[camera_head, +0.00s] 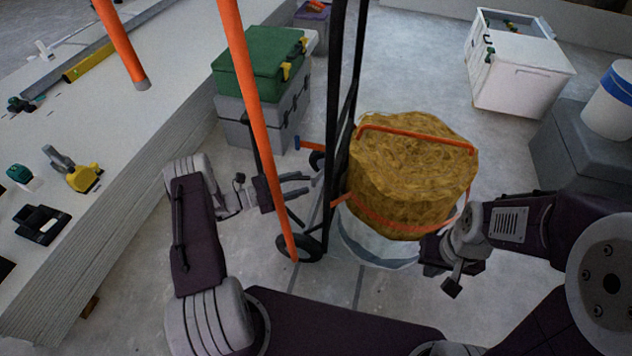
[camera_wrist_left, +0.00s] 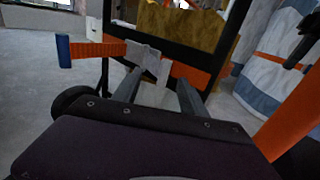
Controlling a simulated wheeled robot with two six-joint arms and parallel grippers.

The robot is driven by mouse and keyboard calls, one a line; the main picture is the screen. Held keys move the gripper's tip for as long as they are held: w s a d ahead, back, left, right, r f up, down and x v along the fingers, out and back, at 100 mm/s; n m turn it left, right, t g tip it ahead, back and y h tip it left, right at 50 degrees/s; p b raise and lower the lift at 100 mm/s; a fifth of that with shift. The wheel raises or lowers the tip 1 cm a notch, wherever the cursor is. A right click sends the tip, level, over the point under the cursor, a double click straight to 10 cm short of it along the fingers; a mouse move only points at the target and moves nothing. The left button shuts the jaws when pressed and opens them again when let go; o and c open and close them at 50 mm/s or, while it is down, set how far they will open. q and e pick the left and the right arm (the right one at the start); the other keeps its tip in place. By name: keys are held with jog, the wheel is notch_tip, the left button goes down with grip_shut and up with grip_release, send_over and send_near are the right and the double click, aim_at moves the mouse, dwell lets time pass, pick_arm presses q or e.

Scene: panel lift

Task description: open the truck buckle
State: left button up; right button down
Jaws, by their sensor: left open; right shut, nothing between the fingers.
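The grey metal buckle (camera_wrist_left: 148,60) sits on an orange strap (camera_wrist_left: 95,49) across the black frame of the hand truck (camera_wrist_left: 222,48) in the left wrist view. The strap's loose end has a blue tip (camera_wrist_left: 64,50) and sticks out to the left; the tip also shows in the head view (camera_head: 297,143). My left gripper (camera_head: 308,184) is open beside the hand truck (camera_head: 338,130). In the wrist view its two fingers (camera_wrist_left: 158,92) point toward the buckle, just below it. Contact cannot be told. My right gripper (camera_head: 452,286) is shut and empty, low at the right of the load.
A yellow-brown bale (camera_head: 410,165) stands on a white-blue sack (camera_head: 365,240), strapped to the truck. Orange poles (camera_head: 250,90) rise in front of my left arm. Stacked panels (camera_head: 120,150) lie left; toolboxes (camera_head: 262,65) stand behind. A white cooler (camera_head: 520,80) stands back right.

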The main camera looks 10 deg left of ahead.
aim_at(313, 180)
pick_arm(q)
jog(key=b+x, duration=0.2)
jog(key=x, duration=0.3)
jog(key=shift+w+d+f, duration=0.1)
grip_shut()
jog(key=shift+d, duration=0.15)
dwell(1.1)
